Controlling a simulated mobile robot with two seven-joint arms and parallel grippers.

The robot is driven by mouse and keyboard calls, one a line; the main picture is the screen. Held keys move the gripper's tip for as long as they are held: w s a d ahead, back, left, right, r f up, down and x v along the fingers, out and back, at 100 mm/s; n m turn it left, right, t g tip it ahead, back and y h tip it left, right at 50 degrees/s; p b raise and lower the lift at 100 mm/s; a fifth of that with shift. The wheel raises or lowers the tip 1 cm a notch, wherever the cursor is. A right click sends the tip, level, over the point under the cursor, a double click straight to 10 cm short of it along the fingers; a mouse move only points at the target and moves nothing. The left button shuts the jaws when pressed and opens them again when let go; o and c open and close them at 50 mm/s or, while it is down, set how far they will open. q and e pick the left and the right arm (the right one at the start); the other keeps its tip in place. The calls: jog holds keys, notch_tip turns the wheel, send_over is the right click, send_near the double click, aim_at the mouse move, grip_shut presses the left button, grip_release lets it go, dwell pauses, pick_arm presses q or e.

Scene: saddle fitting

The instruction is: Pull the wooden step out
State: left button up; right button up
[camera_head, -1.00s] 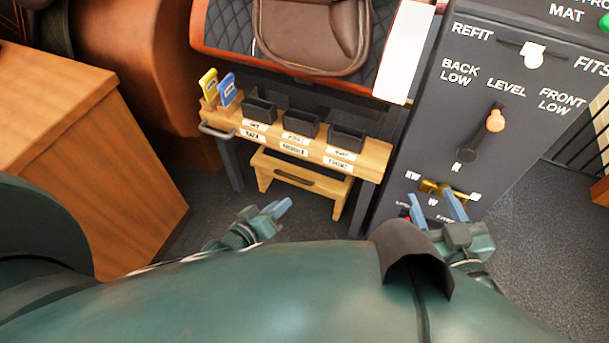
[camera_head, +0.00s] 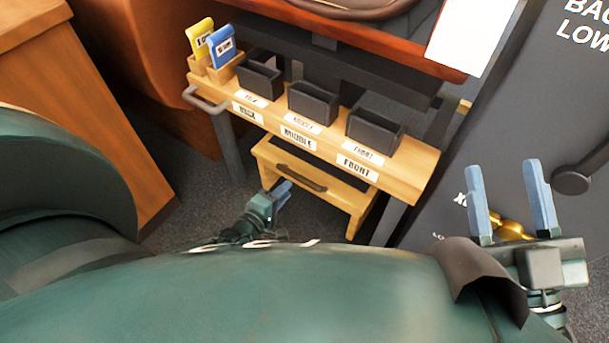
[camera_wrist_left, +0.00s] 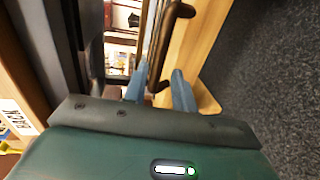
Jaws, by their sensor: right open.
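The wooden step (camera_head: 330,190) stands on the floor under the labelled shelf bench, with a dark bar handle (camera_head: 300,178) on its front. In the left wrist view the handle (camera_wrist_left: 168,42) runs up from the gap between the fingers. My left gripper (camera_head: 284,190) is at the step's front, by the left part of the handle. Its fingers (camera_wrist_left: 161,82) are apart, and the handle's near end shows between them; contact cannot be told. My right gripper (camera_head: 510,195) is open and empty at the right, in front of the dark panel.
The bench (camera_head: 420,165) carries several black bins and a yellow tag (camera_head: 200,38) and blue tag (camera_head: 222,45). Its metal side handle (camera_head: 205,108) sticks out left. A wooden cabinet (camera_head: 70,110) stands left and the dark panel (camera_head: 520,110) right. Carpet (camera_head: 190,185) lies free between cabinet and bench.

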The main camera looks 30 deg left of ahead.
pick_arm(q)
jog(key=b+x, duration=0.3)
jog(key=x, duration=0.5)
jog(key=shift+w+d+f, duration=0.1)
jog(key=shift+w+f, duration=0.05)
jog(key=shift+w+b, duration=0.35)
jog(key=shift+w, duration=0.3)
pick_arm(e)
jog(key=shift+s+d+r+n+y, duration=0.15)
jog(key=shift+r+n+y, duration=1.1)
jog(key=shift+n+y, duration=0.25)
jog(key=shift+s+d+r+n+y, duration=0.1)
jog(key=shift+s+r+n+y, duration=0.05)
jog(key=shift+r+n+y, duration=1.25)
pick_arm(q)
jog(key=shift+c, duration=0.4)
pick_arm(e)
jog(key=shift+f, duration=0.15)
pick_arm(q)
grip_shut()
pick_arm(e)
jog(key=shift+t, duration=0.3)
